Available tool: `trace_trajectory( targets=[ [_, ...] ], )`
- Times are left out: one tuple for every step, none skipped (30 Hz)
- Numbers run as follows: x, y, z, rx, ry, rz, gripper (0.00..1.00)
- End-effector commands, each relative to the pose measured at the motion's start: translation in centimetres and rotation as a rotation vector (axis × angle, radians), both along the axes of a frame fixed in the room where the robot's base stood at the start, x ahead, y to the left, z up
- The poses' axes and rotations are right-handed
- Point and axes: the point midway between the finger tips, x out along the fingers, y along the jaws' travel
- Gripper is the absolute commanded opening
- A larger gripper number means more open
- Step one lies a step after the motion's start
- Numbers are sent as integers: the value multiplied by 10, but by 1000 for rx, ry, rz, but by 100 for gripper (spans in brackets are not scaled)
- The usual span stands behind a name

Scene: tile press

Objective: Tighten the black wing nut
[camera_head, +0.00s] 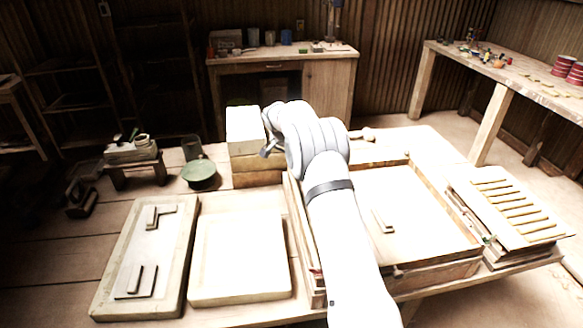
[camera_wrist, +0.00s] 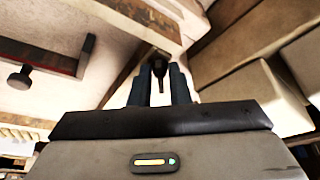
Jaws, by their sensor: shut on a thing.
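In the wrist view the black wing nut (camera_wrist: 158,66) shows as a small dark piece between the tips of my gripper (camera_wrist: 159,76). The two dark fingers stand on either side of it, and my gripper is shut on it. It sits at a wooden edge; its thread and how far it is turned are hidden. In the head view my arm covers the wing nut, and most of my gripper is hidden too. The wooden press frame (camera_head: 437,274) lies under and to the right of my arm.
Two pale slabs, one bare (camera_head: 240,258) and one with raised shapes (camera_head: 118,285), lie left of the arm. Stacked blocks (camera_head: 243,128) stand behind it. A slatted rack (camera_head: 515,211) is at right. A dark knob (camera_wrist: 19,78) shows left in the wrist view.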

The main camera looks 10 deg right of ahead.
Motion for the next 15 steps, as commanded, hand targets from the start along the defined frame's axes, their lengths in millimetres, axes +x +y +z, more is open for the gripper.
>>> trace_trajectory(
  targets=[
    [2,2,-2,1,-4,-42,0],
    [2,2,-2,1,-4,-71,0],
    [2,2,-1,0,-3,-108,0],
    [2,2,-1,0,-2,-138,0],
    [3,2,0,0,-4,-167,0],
    [3,2,0,0,-3,-205,0],
    [3,2,0,1,-2,-233,0],
    [3,2,1,1,-2,-261,0],
    [4,2,2,1,-2,-298,0],
    [4,2,2,1,-2,-324,0],
    [4,2,2,1,-2,-350,0],
    [4,2,3,1,-2,-384,0],
    [4,2,3,1,-3,-409,0],
    [4,2,3,0,-1,-431,0],
    [5,2,3,1,-2,-462,0]
  ],
)
